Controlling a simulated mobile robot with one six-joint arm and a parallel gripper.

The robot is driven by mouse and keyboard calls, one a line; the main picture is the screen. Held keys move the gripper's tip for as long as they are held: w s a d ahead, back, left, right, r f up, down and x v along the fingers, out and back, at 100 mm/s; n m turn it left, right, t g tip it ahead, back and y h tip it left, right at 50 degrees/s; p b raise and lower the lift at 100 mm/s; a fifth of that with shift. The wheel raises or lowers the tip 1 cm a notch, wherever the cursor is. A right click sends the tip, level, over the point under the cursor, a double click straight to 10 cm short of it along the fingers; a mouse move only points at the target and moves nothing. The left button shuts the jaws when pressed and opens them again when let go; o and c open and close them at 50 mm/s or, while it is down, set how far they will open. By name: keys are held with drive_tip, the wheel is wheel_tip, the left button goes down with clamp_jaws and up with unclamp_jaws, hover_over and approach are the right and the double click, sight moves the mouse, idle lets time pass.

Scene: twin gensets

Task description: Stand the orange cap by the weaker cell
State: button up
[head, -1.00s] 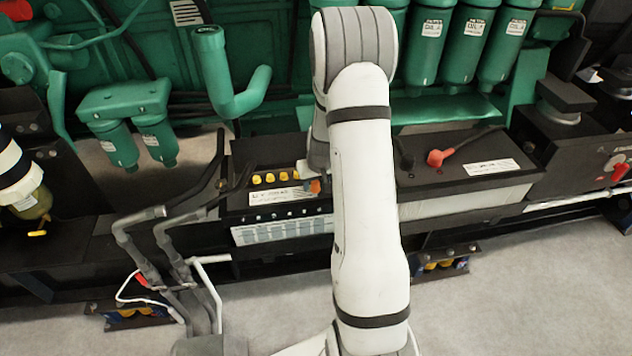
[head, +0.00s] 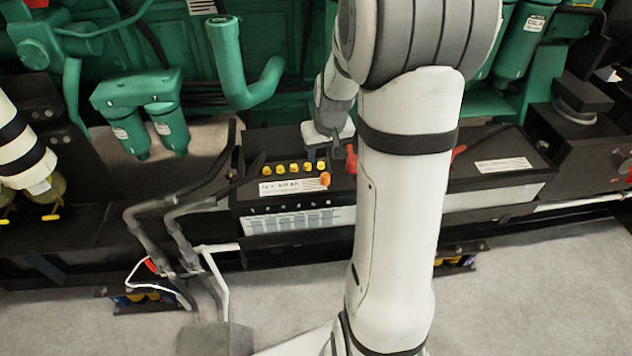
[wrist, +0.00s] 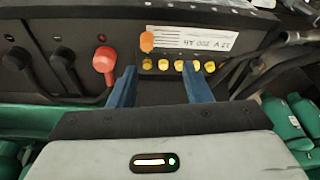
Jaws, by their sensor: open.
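The orange cap (head: 325,179) stands on the battery top at the right end of the white label, apart from the yellow caps. It also shows in the wrist view (wrist: 147,41), in line with the end yellow cap (wrist: 147,63) nearest the red terminal. The row of yellow caps (head: 294,168) runs along the battery (head: 240,199), with cell windows (head: 290,222) on its front face. Their levels are too small to compare. My gripper (wrist: 159,78) is open and empty, its fingers behind the cap row; in the head view my gripper (head: 328,150) is partly hidden.
A red terminal boot (wrist: 104,62) with a black cable is close beside one finger. Black cables (wrist: 262,70) pass on the other side. A second battery (head: 480,155) lies to the right. Green engine filters and pipes (head: 235,65) stand behind.

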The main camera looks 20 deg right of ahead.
drive_tip(key=s+a+r, duration=0.3)
drive_tip(key=s+a, duration=0.1)
drive_tip(key=s, duration=0.2)
drive_tip(key=s+a+r+n, duration=0.1)
drive_tip(key=s+a+r, duration=0.2)
drive_tip(key=s, duration=0.4)
drive_tip(key=s+a+r, duration=0.3)
drive_tip(key=s+a, duration=0.2)
drive_tip(key=s, duration=0.2)
drive_tip(key=shift+s+a+r, duration=0.25)
drive_tip(key=shift+a+r, duration=0.05)
drive_tip(key=shift+r, duration=0.1)
drive_tip(key=shift+r+p, duration=0.4)
drive_tip(key=shift+r, duration=0.05)
